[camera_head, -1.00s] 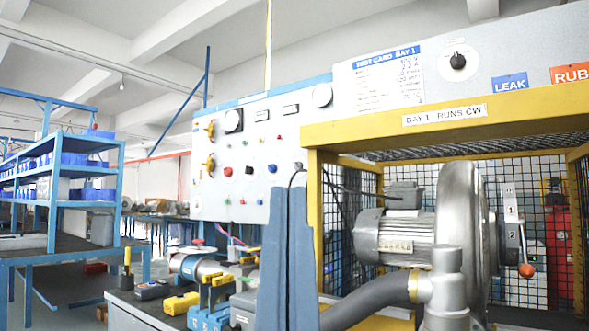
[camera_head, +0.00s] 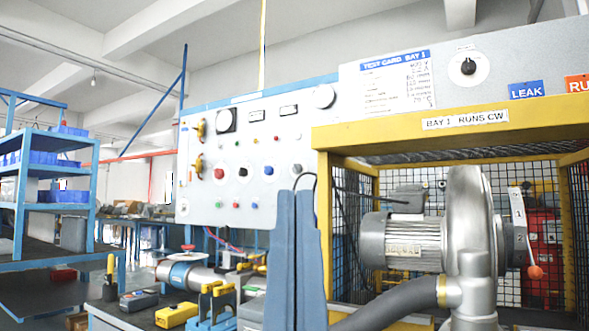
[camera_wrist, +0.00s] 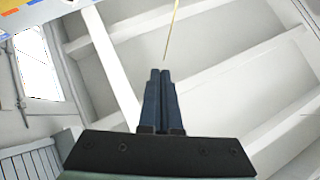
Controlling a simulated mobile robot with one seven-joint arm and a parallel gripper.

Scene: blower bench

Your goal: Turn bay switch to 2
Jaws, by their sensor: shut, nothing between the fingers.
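A round black knob on a white dial (camera_head: 468,66) sits on the grey upper panel at right; its markings are too small to read. A lever switch with an orange ball (camera_head: 535,271) hangs on the blower's right side, by a plate (camera_head: 517,207) with a 1 on it. I cannot tell which of the two is the bay switch.
A yellow-framed mesh cage (camera_head: 322,230) surrounds the blower (camera_head: 470,230) right of my gripper. A control panel (camera_head: 258,210) with knobs and buttons stands behind at left. A bench (camera_head: 110,312) with tools lies at lower left, beyond it a blue rack (camera_head: 90,205).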

